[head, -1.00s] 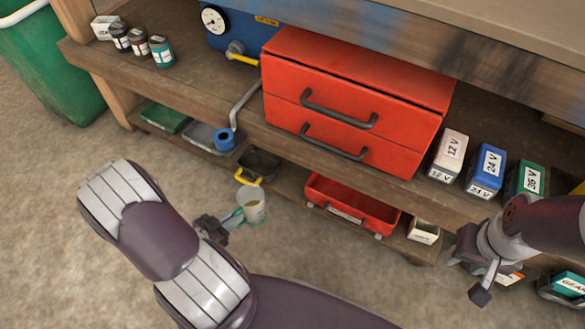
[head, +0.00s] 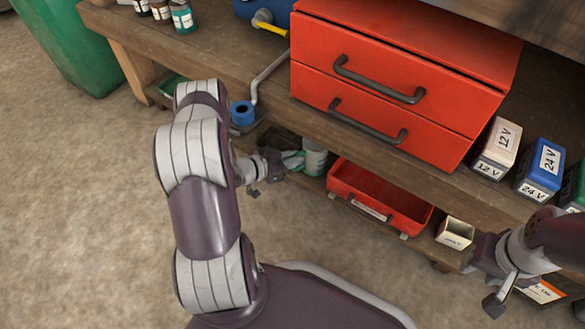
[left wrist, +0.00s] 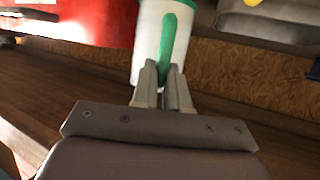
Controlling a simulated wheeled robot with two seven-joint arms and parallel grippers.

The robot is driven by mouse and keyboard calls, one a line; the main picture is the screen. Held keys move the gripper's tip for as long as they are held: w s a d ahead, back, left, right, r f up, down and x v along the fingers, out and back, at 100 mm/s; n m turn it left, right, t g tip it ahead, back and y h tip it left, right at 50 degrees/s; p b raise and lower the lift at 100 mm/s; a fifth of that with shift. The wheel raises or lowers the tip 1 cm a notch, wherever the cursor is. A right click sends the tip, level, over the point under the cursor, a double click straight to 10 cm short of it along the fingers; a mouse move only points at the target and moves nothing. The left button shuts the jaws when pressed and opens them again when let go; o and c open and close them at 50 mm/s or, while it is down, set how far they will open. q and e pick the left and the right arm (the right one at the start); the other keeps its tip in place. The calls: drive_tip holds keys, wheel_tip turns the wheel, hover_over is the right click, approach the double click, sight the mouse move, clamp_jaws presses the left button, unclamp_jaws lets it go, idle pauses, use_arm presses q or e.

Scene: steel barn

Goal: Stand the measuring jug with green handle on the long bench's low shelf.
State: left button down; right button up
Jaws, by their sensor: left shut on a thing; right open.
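The measuring jug (head: 315,158) is pale and stands about upright at the long bench's low shelf (head: 421,246), between a dark tray and a red tray. My left gripper (head: 272,166) is shut on its green handle (head: 292,160), reaching in from the left. In the left wrist view the fingers (left wrist: 163,80) pinch the green handle (left wrist: 167,50) against the white jug body (left wrist: 147,40). I cannot tell whether the jug's base touches the shelf. My right gripper (head: 497,283) is open and empty at the lower right, in front of the bench.
A red open tray (head: 376,200) is right of the jug, with a small pale box (head: 455,233) beyond it. A dark tray (head: 278,140) is at its left.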

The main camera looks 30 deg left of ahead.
use_arm(q)
wheel_tip(320, 180, down, 3)
drive_tip(key=shift+b, duration=0.45)
drive_tip(key=shift+r+p, duration=0.35)
drive_tip(key=shift+f, duration=0.2)
drive_tip(key=c, duration=1.1)
unclamp_jaws()
use_arm(e)
wheel_tip(320, 180, down, 2)
drive_tip(key=shift+f, duration=0.15)
